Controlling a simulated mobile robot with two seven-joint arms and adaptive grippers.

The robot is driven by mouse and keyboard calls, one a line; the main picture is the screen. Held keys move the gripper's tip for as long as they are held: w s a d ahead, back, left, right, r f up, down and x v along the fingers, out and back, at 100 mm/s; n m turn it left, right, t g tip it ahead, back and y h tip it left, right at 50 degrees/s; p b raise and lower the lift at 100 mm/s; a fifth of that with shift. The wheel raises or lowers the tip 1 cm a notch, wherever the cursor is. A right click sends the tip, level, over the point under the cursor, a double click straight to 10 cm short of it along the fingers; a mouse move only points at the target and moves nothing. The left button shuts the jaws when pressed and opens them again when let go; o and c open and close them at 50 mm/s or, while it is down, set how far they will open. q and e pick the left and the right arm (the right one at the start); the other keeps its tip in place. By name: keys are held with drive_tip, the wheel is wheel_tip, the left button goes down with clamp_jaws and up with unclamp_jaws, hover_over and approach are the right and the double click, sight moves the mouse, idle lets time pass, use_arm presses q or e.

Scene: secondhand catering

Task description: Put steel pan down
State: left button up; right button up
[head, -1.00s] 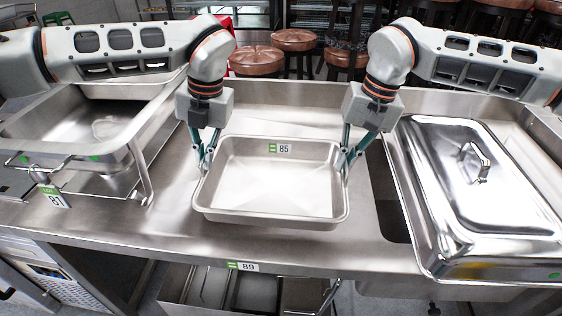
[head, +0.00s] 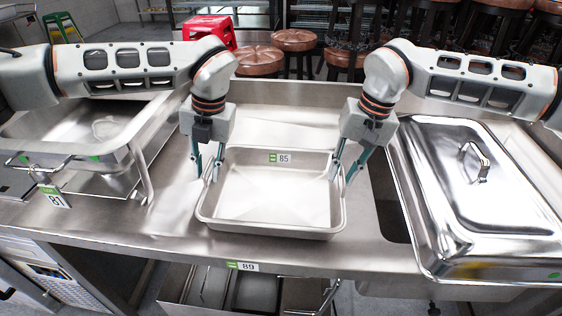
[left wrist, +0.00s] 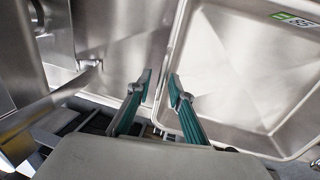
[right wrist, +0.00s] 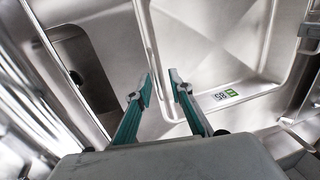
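The steel pan (head: 272,205), a shallow rectangular tray with a green-and-white 85 label, sits level on the steel counter and appears to rest on it. My left gripper (head: 206,178) is at the pan's left rim, its fingers apart on either side of it; the left wrist view shows the rim (left wrist: 172,50) running between the fingertips. My right gripper (head: 346,178) is likewise open at the right rim, and the right wrist view shows that rim (right wrist: 152,45) between its fingertips. The fingers seem clear of the rim, though exact contact is hard to tell.
A lidded chafing dish (head: 475,195) stands close on the right, beyond a dark opening (head: 390,212) in the counter. An open steel basin on a frame (head: 85,135) stands left. The counter's front edge (head: 330,265) is near the pan. Stools (head: 258,60) stand behind.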

idle(0.3)
use_arm(q)
wheel_tip(320, 180, up, 12)
drive_tip(key=d, duration=0.2)
drive_tip(key=shift+d+f, duration=0.15)
use_arm(e)
wheel_tip(320, 180, up, 12)
drive_tip(key=d, duration=0.2)
drive_tip(key=shift+d+f, duration=0.15)
drive_tip(key=shift+d, duration=0.05)
use_arm(q)
drive_tip(key=shift+s+f, duration=0.1)
use_arm(e)
drive_tip(key=shift+s, duration=0.1)
